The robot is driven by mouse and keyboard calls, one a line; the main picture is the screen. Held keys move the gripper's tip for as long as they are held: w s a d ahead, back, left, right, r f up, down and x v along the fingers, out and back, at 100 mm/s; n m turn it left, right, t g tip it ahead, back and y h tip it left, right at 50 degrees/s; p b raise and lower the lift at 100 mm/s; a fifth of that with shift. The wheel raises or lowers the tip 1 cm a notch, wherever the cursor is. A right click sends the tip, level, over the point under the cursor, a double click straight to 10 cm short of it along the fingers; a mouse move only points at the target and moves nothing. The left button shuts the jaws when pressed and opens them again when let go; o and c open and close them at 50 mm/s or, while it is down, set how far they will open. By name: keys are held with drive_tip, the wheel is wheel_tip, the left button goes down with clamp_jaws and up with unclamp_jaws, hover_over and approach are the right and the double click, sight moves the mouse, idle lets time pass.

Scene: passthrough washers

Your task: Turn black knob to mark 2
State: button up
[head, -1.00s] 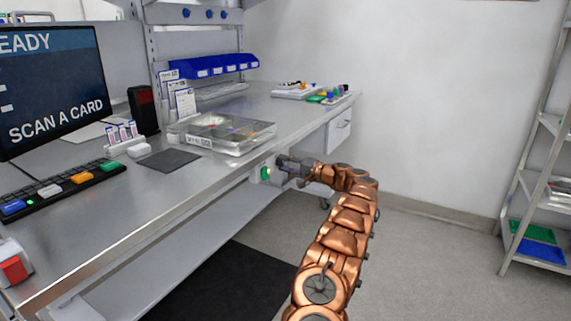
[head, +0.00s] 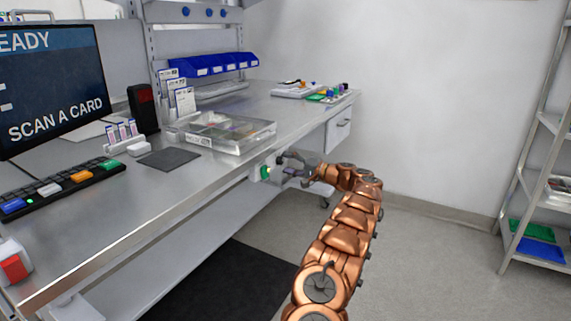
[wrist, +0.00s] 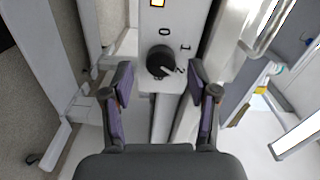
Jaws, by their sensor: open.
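The black knob (wrist: 160,61) is on a pale panel (wrist: 151,20) in the wrist view. A 0 is printed above it, a 1 at its upper right and a 2 at its lower right. A short pale line shows at the knob's lower right edge, close to the 2. My gripper (wrist: 161,83) is open, with one finger on each side of the knob and visible gaps between them. In the head view my gripper (head: 283,167) is at the bench's front edge, beside the panel with a green part (head: 265,173). I cannot make out the knob there.
The metal bench (head: 215,175) runs along the left, with a clear lidded box (head: 228,133) above the panel. A drawer unit (head: 338,130) hangs beyond my gripper. A shelf rack (head: 535,170) stands at the right. The floor between is free.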

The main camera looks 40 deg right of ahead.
drive_tip(key=v, duration=1)
drive_tip(key=shift+s, duration=0.25)
